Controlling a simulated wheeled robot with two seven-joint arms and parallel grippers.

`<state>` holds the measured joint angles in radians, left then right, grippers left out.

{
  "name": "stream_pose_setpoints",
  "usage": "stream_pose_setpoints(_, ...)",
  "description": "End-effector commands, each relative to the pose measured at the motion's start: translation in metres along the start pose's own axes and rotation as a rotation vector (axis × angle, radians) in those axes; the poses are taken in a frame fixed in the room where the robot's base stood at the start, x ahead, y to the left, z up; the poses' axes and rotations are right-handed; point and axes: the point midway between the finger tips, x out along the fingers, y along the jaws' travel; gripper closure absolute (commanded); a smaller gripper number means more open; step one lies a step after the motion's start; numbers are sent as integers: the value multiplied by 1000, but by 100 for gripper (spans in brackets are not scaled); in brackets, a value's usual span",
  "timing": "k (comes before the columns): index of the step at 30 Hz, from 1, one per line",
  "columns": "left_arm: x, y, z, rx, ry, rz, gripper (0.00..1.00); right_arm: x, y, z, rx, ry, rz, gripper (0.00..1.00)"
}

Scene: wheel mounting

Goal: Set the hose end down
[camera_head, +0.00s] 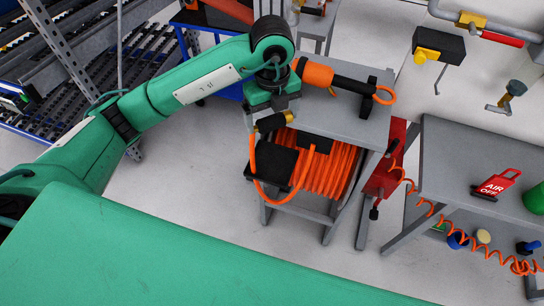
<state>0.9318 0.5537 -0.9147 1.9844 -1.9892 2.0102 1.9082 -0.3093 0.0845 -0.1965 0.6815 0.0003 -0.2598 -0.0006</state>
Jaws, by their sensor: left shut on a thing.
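My left gripper (268,114) comes in from the upper left, pointing down. It is shut on the hose end (272,122), a dark fitting with a brass-coloured tip. The orange hose (252,162) hangs from the fitting in a loop beside the grey cart (345,122) and runs back up to a coil of orange hose (332,168) under the cart top. The held end is over the cart's left edge; I cannot tell whether it touches anything. My right gripper is not in view.
An orange and black tool (325,77) lies across the cart top, which has bare room in front of it. A red panel (386,168) stands right of the cart. A grey table (465,155) bears a red "AIR OFF" tag (496,184). Roller racks (85,65) stand at left.

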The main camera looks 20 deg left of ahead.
Motion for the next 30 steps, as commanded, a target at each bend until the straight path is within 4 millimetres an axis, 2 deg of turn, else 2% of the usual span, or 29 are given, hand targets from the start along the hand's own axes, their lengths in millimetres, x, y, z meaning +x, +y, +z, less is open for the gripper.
stream_pose_setpoints(1,12,0,-1,-1,5,2,35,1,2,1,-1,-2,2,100)
stream_pose_setpoints(7,54,1,-2,0,5,3,35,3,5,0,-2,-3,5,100)
stream_pose_setpoints(13,99,1,0,0,2,4,35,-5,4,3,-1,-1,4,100)
stream_pose_setpoints(18,118,0,0,1,0,1,35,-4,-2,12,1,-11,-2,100)
stream_pose_setpoints(23,129,0,0,1,1,2,35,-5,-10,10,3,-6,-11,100)
stream_pose_setpoints(30,162,0,0,1,0,1,35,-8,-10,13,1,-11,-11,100)
